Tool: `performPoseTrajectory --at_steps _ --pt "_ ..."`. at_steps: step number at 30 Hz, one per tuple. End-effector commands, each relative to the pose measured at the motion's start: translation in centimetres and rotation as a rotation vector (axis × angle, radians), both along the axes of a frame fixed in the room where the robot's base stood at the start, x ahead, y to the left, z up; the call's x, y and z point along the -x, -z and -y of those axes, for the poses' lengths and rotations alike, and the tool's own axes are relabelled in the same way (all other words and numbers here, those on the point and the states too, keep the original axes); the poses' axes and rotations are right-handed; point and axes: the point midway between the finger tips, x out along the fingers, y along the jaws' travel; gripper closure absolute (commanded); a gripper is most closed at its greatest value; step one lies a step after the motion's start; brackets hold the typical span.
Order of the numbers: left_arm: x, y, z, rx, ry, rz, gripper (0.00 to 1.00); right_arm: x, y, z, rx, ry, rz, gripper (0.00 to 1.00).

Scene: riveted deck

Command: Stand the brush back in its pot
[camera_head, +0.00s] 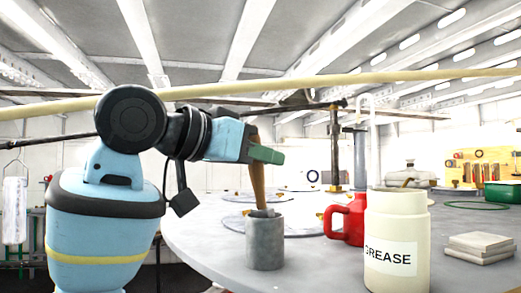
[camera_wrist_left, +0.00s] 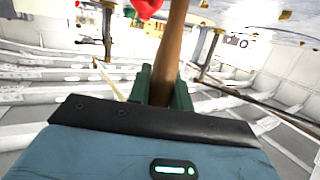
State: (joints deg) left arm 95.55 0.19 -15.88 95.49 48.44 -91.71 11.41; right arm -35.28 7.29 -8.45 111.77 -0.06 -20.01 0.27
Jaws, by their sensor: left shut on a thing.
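The brush (camera_head: 257,185) has a brown wooden handle and is held upright, with a slight tilt. My left gripper (camera_head: 262,154) is shut on the upper part of its handle. The brush's lower end meets the mouth of the grey pot (camera_head: 265,245), and its tip is hidden at or behind the rim. I cannot tell how deep it sits. In the left wrist view the brush handle (camera_wrist_left: 172,45) runs up between the green fingers of the left gripper (camera_wrist_left: 162,88). My right gripper is not in view.
A cream grease container (camera_head: 397,235) stands on the round grey table (camera_head: 320,275), right of the pot. A red jug (camera_head: 347,220) stands behind it. Pale stacked slabs (camera_head: 480,246) lie at the right. The table left of the pot is clear.

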Motion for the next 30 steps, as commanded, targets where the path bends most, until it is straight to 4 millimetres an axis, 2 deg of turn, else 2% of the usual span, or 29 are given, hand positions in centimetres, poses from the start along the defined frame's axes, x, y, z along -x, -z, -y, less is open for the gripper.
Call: performPoseTrajectory --at_steps 19,20,24,25,30 --pt "-0.3 2.2 0.3 0.0 0.0 0.0 1.0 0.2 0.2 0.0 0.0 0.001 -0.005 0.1" --pt "-0.3 2.1 0.3 -0.001 0.0 0.001 0.77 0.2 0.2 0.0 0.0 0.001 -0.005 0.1" --pt "-0.3 2.1 0.3 -0.001 0.0 0.001 0.59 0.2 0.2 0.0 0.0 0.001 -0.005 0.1" --pt "-0.3 2.1 0.3 0.0 0.0 0.0 0.55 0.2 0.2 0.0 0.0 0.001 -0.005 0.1" --pt "-0.3 2.1 0.3 0.0 0.0 0.0 0.54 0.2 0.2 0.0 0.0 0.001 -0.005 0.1"
